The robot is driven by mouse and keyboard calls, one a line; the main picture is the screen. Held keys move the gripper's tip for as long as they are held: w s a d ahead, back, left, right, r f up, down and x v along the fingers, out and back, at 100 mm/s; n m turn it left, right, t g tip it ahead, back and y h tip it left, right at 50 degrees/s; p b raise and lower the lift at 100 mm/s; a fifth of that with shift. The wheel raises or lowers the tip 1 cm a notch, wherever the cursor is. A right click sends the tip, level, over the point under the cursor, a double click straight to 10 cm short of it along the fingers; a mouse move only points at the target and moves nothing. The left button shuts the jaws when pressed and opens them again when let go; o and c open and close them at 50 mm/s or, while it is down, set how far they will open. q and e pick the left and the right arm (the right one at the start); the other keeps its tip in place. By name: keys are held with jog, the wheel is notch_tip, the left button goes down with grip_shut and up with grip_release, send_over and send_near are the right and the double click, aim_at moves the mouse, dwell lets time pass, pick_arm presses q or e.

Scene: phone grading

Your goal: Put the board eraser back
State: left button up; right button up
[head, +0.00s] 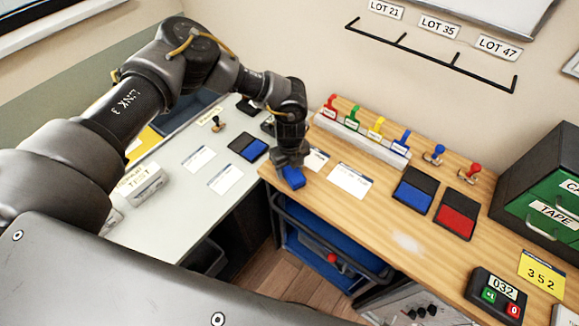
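A small blue block (292,178), which looks like the board eraser, is at the left front corner of the wooden desk. My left gripper (291,164) is directly over it, pointing down, with its fingers at the block's top. The fingers hide the upper part of the block, and I cannot tell whether they are closed on it. I also cannot tell whether the block rests on the wood or is just above it. The lower edge of a whiteboard (490,8) shows at the top right. My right gripper is out of view.
A black wall rail (430,57) hangs under LOT labels. A white rack (360,140) of colored stamps stands at the desk's back.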

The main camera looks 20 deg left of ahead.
aim_at(290, 168)
pick_arm(q)
jog(key=shift+o, duration=0.8)
notch_tip(290, 168, up, 12)
jog(key=b, duration=0.4)
